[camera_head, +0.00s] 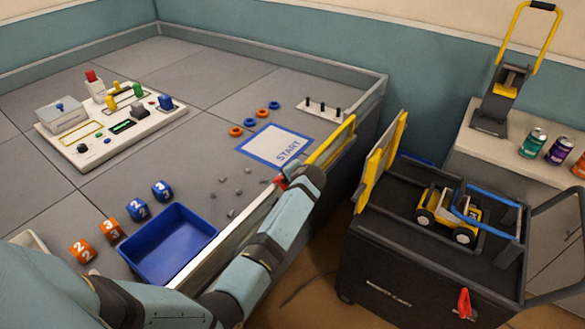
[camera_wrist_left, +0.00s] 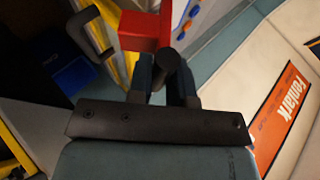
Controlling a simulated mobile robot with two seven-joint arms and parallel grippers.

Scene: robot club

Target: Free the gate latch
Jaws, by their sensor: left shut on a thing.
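The gate (camera_head: 332,146) is a yellow panel at the arena's right edge. It also shows as a yellow strip in the left wrist view (camera_wrist_left: 122,60). The small red latch (camera_head: 280,181) sits at its near end, partly hidden by my arm. In the left wrist view the red latch (camera_wrist_left: 143,31) is a block at my fingertips. My left gripper (camera_head: 288,175) reaches in from the lower left and is shut on the red latch; its fingers (camera_wrist_left: 166,68) show close up. My right gripper is in neither view.
A black cart (camera_head: 400,262) with a yellow panel (camera_head: 382,160) and a small vehicle (camera_head: 448,214) stands right of the arena. Grey debris, a blue tray (camera_head: 168,243) and numbered cubes lie left of my arm. A control board (camera_head: 110,130) stands farther back.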

